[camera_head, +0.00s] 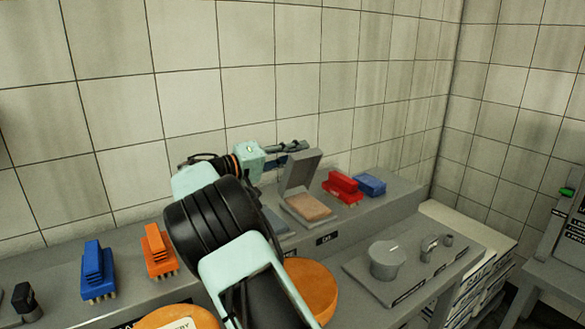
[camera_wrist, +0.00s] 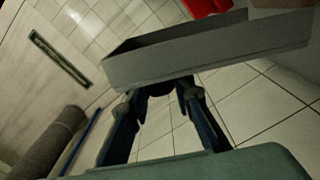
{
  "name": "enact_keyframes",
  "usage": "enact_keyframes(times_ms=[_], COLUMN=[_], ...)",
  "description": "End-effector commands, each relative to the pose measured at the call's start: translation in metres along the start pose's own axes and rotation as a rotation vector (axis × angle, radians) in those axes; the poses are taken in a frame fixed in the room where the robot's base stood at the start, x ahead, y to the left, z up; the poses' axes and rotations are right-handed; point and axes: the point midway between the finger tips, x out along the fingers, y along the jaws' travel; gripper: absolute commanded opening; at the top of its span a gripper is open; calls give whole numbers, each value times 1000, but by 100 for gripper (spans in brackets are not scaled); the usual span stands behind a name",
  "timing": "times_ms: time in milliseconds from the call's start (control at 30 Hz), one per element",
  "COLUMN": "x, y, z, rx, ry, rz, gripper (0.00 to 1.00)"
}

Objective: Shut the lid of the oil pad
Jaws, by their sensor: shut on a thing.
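The oil pad (camera_head: 308,207) is a grey box with a tan pad, on the grey ledge by the wall. Its grey lid (camera_head: 300,172) stands raised, close to upright and leaning slightly back. My gripper (camera_head: 298,147) is at the lid's upper edge. In the wrist view, a grey slab that looks like the lid (camera_wrist: 215,50) spans across the tips of my gripper (camera_wrist: 163,90). The fingers are apart, shut on the lid; the slab hides part of the tips.
A red brush (camera_head: 342,188) and a blue brush (camera_head: 369,185) stand right of the oil pad. Another blue brush (camera_head: 97,272) and an orange brush (camera_head: 159,250) are left. An orange cheese wheel (camera_head: 318,285) and a grey panel with a knob (camera_head: 388,258) are in front.

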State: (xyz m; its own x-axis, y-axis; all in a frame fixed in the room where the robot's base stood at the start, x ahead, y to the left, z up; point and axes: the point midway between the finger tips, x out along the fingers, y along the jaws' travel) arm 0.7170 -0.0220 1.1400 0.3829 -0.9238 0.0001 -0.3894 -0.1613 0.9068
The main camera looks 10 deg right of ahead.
Motion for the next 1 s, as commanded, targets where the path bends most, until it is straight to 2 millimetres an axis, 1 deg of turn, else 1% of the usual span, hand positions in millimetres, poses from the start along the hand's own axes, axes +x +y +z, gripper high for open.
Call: enact_keyframes(times_ms=[33,500,800,1000], x=[-1,-1,-1,-1], y=[-8,-5,-6,-8], z=[8,43,58,65], rx=[31,312,465,466], ry=[0,0,0,-1], rz=[-1,-1,-1,-1], gripper=[0,0,0,0])
